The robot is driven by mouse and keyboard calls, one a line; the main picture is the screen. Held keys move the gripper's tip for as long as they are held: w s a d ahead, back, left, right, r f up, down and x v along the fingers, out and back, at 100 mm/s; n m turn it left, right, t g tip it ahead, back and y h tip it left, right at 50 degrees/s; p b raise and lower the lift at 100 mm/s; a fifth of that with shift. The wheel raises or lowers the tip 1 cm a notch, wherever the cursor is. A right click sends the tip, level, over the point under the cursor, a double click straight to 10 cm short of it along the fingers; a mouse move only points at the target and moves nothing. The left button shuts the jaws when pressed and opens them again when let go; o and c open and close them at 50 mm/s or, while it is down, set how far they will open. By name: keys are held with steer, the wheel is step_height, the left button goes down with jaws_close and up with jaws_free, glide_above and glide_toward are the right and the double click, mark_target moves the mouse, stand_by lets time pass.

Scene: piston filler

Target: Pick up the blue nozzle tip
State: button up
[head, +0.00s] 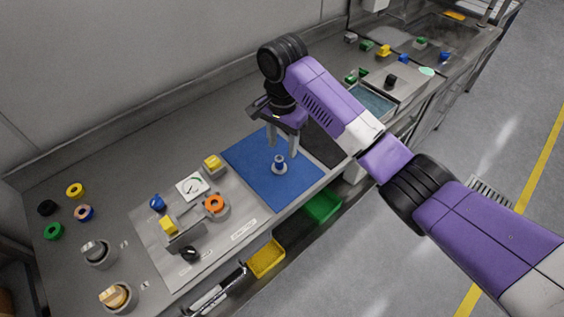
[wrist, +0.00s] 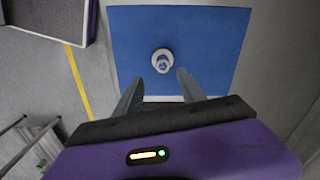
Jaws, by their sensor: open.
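The nozzle tip (head: 280,164) stands upright on a blue mat (head: 247,159) in the head view. It looks blue and pale grey, with a wider base. In the wrist view, the nozzle tip (wrist: 162,61) shows from above as pale rings with a bluish centre, on the blue mat (wrist: 210,40). My gripper (head: 284,146) points down above the mat, close to the nozzle tip. In the wrist view, the two fingers of my gripper (wrist: 159,77) are apart and empty. The nozzle tip appears just beyond the gap between their tips. Exact height above it cannot be told.
Left of the mat is a metal panel (head: 160,245) with a gauge (head: 192,186), an orange ring (head: 214,204) and knobs. Several coloured rings lie at the far left. A yellow bin (head: 267,259) and a green bin (head: 323,205) sit below the front edge. A sink is at upper right.

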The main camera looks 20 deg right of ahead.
mark_target(279, 158)
steer(key=shift+w+a+f+p, duration=0.1)
steer(key=shift+a+f+p, duration=0.1)
steer(key=shift+f, duration=0.95)
steer(key=shift+a+f+p, duration=0.1)
steer(key=shift+f+p, duration=0.05)
steer(key=shift+f, duration=0.95)
steer(key=shift+w+a+f+p, duration=0.1)
steer(key=shift+f+p, duration=0.1)
steer(key=shift+f, duration=0.95)
steer(key=shift+c, duration=0.2)
jaws_close()
